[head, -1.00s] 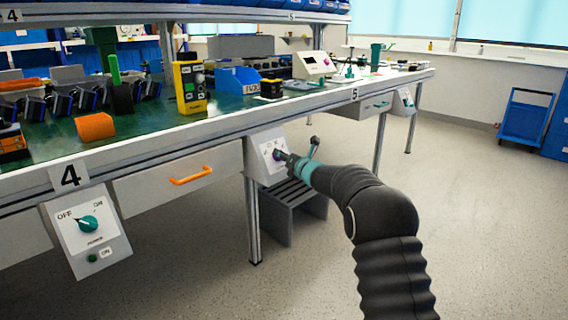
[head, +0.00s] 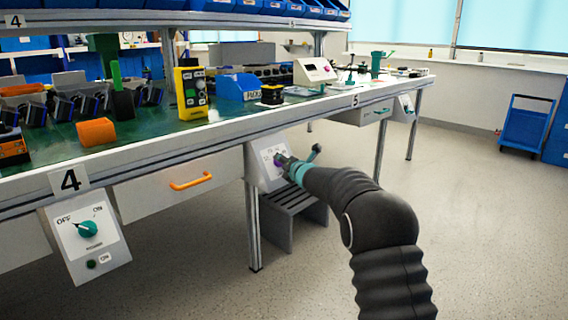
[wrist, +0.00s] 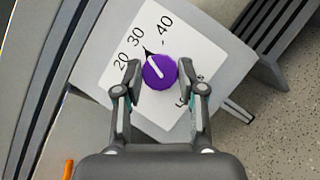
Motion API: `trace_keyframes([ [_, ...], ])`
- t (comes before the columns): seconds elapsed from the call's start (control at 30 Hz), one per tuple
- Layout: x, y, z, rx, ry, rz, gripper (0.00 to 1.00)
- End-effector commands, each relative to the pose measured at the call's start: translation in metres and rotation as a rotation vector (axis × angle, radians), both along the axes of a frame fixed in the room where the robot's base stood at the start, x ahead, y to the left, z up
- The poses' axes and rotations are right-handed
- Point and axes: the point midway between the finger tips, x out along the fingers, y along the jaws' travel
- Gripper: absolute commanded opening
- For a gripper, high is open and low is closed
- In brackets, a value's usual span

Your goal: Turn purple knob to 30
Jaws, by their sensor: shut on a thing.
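The purple knob (wrist: 159,73) sits on a white dial plate (wrist: 105,75) with the numbers 20, 30 and 40 visible. Its white line and dark pointer tip aim up-left, close to the 30 mark, perhaps slightly toward 40. My gripper (wrist: 160,80) is shut on the knob, one finger on each side. The lower right numbers of the dial are partly hidden by my right finger. In the head view the purple knob (head: 278,161) shows only as a small patch, with my gripper (head: 284,163) against the panel under the bench.
A second panel with a teal knob (head: 87,229) between OFF and ON hangs at the left. An orange drawer handle (head: 191,181) lies between the panels. A grey step stool (head: 290,215) stands below the dial.

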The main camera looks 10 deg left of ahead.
Motion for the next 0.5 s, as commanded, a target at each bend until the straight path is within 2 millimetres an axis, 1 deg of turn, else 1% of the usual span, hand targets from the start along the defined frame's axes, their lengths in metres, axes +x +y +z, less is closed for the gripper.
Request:
trace_keyframes([
  [0.03, -0.0001, 0.0003, 0.0, 0.0, -0.001, 0.001, 0.05],
  [0.07, -0.0001, 0.0003, 0.0, 0.0, -0.001, 0.001, 0.47],
  [0.1, -0.0001, 0.0003, 0.0, 0.0, -0.001, 0.001, 0.57],
  [0.13, -0.0001, 0.0003, 0.0, 0.0, -0.001, 0.001, 0.65],
  [0.5, -0.0015, -0.0015, 0.0006, -0.001, -0.001, 0.0, 0.65],
])
